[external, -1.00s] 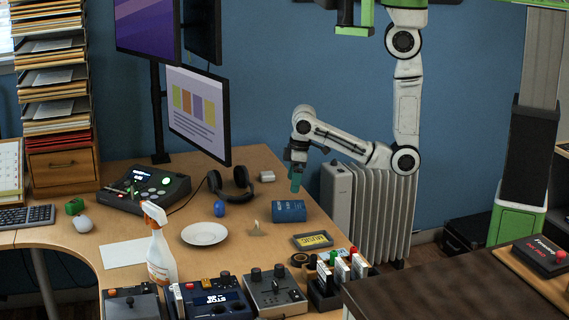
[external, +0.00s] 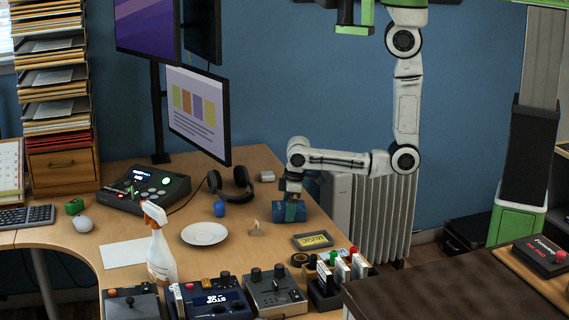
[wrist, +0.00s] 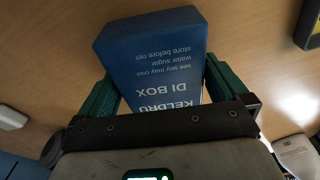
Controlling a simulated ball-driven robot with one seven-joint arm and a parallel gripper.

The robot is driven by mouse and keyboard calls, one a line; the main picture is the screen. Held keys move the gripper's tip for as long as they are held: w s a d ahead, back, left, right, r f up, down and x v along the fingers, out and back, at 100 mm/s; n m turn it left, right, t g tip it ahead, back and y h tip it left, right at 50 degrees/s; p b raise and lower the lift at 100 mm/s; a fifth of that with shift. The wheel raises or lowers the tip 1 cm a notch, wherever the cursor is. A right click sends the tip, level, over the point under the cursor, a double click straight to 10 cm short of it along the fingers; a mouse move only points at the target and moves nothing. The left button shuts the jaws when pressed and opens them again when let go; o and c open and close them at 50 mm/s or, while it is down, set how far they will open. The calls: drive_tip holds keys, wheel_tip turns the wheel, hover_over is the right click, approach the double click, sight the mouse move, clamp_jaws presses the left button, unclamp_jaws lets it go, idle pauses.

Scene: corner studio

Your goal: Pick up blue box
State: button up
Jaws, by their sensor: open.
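The blue box (external: 282,215) lies on the wooden desk, near its right edge. In the wrist view the blue box (wrist: 155,62) has white printing and sits between two green fingers. My gripper (external: 291,212) points down at the box, with a finger in front of it in the external view. In the wrist view my gripper (wrist: 160,85) is open, one finger on either side of the box. The right finger is close to the box's side. The near end of the box is hidden behind the gripper body.
A small light box (external: 266,176) and black headphones (external: 235,183) lie behind and left. A tan wedge-like piece (external: 257,229) and a yellow-labelled dark box (external: 312,240) lie in front. A white plate (external: 204,233) is to the left. A radiator (external: 385,215) stands beyond the desk's edge.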

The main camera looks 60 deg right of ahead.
drive_tip(key=c, duration=1)
drive_tip(key=shift+r, duration=0.1)
